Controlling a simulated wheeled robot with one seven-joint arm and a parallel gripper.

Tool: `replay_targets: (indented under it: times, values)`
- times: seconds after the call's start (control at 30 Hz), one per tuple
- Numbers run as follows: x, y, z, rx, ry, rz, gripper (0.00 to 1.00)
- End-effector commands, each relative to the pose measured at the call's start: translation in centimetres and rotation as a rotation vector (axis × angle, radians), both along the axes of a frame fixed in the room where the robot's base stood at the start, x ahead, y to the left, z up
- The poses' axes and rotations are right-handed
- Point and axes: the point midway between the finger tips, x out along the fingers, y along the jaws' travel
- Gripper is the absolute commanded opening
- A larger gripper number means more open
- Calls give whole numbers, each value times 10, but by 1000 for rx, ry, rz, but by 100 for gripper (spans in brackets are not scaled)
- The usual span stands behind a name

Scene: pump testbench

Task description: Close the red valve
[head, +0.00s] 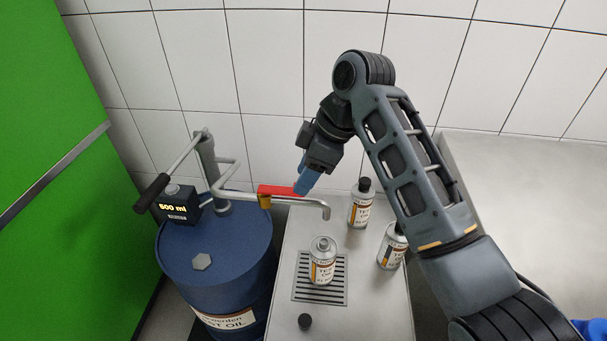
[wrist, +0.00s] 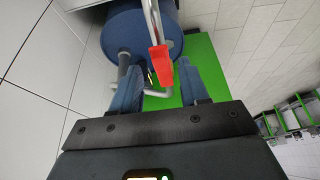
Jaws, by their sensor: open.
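The red valve handle (head: 280,190) sits on the grey outlet pipe (head: 310,202) of the hand pump on the blue oil drum (head: 215,250). The handle lies roughly along the pipe. My gripper (head: 301,187) is at the handle's right end in the head view, pointing down. In the wrist view the red handle (wrist: 161,62) shows between the two blue fingers, which are apart on either side of it. I cannot tell whether either finger touches it. The fingers partly hide the drum and pipe behind.
An open-topped can (head: 322,265) stands on the drain grate (head: 300,291) below the spout. Two capped cans (head: 361,205) (head: 391,250) stand to its right. A loose black cap (head: 305,321) lies in front. A display reading 500 ml (head: 178,207) and a pump lever (head: 152,192) are at left.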

Motion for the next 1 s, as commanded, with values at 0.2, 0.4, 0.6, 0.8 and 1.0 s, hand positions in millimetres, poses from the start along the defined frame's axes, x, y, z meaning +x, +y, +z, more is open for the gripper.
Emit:
replay_targets:
  times: [0.2, 0.4, 0.6, 0.8, 1.0]
  values:
    - [0, 6, -14, 0, 0, 0, 45]
    - [0, 6, -16, 0, -1, 0, 45]
    - [0, 6, -15, 0, -1, 0, 31]
    - [0, 6, -15, 0, -1, 0, 12]
    - [0, 6, -15, 0, -1, 0, 0]
